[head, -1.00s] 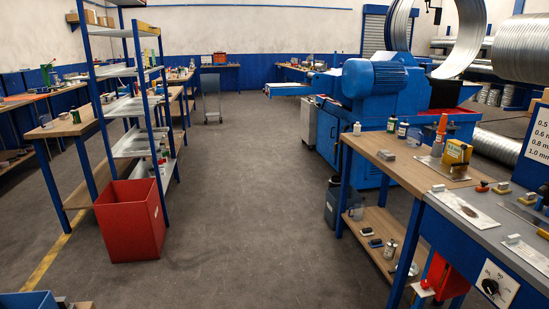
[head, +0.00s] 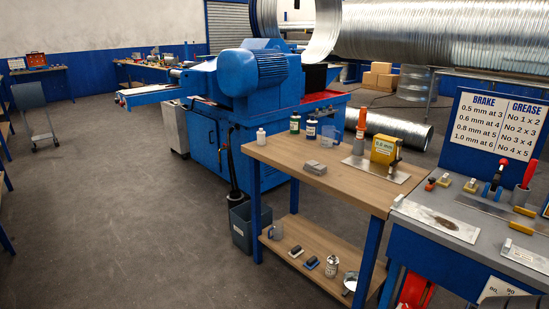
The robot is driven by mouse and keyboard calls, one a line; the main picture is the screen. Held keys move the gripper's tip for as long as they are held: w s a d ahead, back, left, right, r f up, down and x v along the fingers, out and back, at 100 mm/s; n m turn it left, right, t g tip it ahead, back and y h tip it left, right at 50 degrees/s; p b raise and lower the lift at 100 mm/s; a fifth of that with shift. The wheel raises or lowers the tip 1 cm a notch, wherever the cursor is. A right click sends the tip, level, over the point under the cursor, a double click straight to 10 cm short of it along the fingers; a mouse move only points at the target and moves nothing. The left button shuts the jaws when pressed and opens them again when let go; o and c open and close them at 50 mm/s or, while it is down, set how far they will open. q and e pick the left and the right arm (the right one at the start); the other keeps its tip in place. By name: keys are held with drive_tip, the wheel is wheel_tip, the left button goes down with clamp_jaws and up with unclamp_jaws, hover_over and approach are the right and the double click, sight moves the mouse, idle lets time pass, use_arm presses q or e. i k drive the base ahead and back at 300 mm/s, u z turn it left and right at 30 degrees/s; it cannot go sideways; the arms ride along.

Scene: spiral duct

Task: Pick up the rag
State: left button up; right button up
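A small grey block-like item (head: 316,168) lies on the wooden bench top (head: 285,153), near its front left part. It may be the folded rag, but I cannot tell at this size. A red item (head: 415,291) shows below the grey-topped bench at the bottom edge, partly cut off; I cannot tell what it is. Neither of my grippers is in view.
Bottles (head: 295,123), an orange-topped tube (head: 361,133) and a yellow block (head: 385,149) stand on the wooden bench. A dark bin (head: 250,226) stands beside its left legs. A blue machine (head: 235,110) is behind.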

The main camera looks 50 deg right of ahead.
sight(313, 166)
drive_tip(key=z, duration=0.5)
drive_tip(key=i, duration=1.95)
drive_tip(key=z, duration=1.1)
